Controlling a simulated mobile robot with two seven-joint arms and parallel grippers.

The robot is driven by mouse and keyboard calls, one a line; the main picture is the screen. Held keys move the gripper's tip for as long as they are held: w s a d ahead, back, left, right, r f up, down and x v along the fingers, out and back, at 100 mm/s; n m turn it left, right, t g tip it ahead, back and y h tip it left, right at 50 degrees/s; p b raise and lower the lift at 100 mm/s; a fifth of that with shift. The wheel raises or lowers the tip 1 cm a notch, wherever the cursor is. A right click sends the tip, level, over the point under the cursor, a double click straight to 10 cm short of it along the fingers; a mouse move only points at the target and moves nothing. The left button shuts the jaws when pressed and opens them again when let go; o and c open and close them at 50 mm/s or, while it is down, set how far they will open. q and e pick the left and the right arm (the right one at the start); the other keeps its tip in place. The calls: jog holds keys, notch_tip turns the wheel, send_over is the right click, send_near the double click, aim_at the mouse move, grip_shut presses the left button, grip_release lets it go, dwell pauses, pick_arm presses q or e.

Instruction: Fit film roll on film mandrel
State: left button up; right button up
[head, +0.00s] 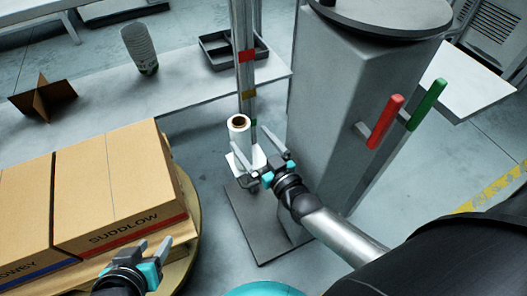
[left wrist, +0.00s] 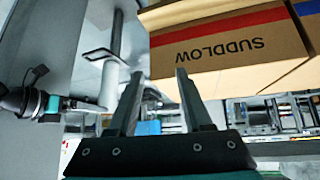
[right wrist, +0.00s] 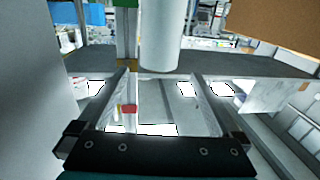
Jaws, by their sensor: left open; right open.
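The white film roll (head: 238,133) with a brown core stands upright on a small pale plate (head: 232,160) beside a post (head: 244,60) with coloured bands. My right gripper (head: 257,147) is open close to the roll. In the right wrist view the roll (right wrist: 162,35) lies between the lines of the open fingers, apparently just beyond their tips; contact cannot be told. The roll also shows in the left wrist view (left wrist: 108,85). My left gripper (head: 152,244) is open and empty by the cartons. I cannot make out the film mandrel clearly.
A grey machine column (head: 340,110) with red (head: 385,121) and green (head: 427,105) handles stands right of the post. A table (head: 100,110) behind holds a black tray (head: 215,53) and a speckled cylinder (head: 139,48).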

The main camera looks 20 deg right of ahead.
pick_arm(q)
jog(key=shift+s+a+r+n+g+y+p, duration=0.2)
jog(key=shift+s+a+g+y+p, duration=0.25)
jog(key=shift+s+a+g, duration=0.4)
jog(key=shift+s+a+r+n+g+y+p, duration=0.15)
jog(key=shift+s+a+g+y+p, duration=0.25)
jog(key=shift+s+a+g, duration=0.45)
pick_arm(e)
jog(key=shift+s+d, duration=0.2)
jog(key=shift+s, duration=1)
jog(key=shift+s+d, duration=0.15)
jog(key=shift+s, duration=1.05)
pick_arm(q)
jog(key=shift+s+a, duration=0.1)
